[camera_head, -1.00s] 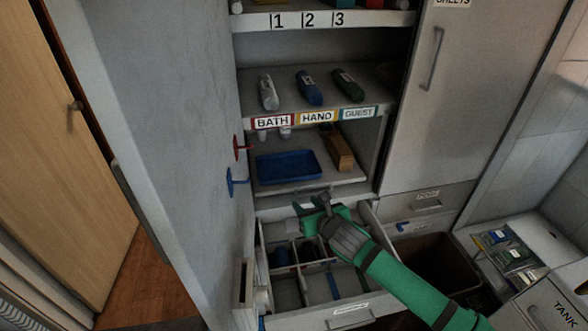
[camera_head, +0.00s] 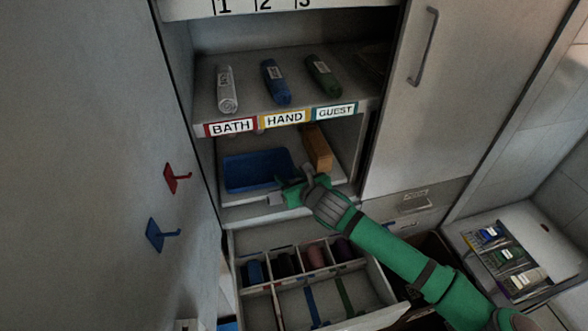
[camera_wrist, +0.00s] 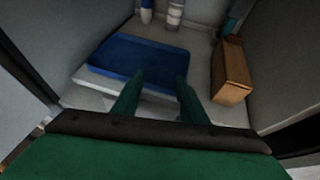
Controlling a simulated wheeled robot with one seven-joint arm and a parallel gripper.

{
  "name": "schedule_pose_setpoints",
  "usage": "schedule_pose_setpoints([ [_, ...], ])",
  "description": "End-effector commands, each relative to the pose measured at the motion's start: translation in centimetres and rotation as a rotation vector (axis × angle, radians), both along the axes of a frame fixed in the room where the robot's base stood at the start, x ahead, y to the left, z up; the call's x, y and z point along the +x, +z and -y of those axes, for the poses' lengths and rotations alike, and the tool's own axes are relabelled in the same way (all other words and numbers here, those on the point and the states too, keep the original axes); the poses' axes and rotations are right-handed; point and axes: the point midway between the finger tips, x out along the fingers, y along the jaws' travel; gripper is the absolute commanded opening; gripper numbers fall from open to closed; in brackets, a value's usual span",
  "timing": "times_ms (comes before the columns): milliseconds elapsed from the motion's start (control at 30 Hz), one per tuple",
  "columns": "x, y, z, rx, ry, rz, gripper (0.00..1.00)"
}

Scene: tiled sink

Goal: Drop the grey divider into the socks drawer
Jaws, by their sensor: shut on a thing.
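My gripper (camera_head: 284,194) is at the front edge of the lower shelf, beside the blue tray and above the open drawer. It is shut on a small grey piece (camera_head: 276,199), which I take for the grey divider; its shape is mostly hidden. In the wrist view both green fingers (camera_wrist: 156,90) show, with a pale patch between them that is hard to tell from the shelf. The open drawer (camera_head: 262,299) below has a back row of small compartments with rolled dark and reddish items. Blue and green strips lie in its front part. Its front label is out of view.
The blue tray (camera_head: 252,170) and a brown box (camera_head: 317,148) stand on the lower shelf. Towel rolls lie on the shelf above. Red (camera_head: 176,178) and blue (camera_head: 160,235) hooks stick out at the left. A packet tray (camera_head: 508,262) lies on the right.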

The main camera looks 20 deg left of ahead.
Motion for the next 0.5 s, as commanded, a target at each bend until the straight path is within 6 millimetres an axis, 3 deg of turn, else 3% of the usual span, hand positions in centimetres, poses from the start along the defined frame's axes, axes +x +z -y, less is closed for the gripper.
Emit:
schedule_pose_setpoints([
  [167,0.2,-0.8,0.5,0.001,-0.007,-0.001,0.17],
  [500,0.2,-4.4,0.6,0.002,-0.009,-0.003,0.17],
])
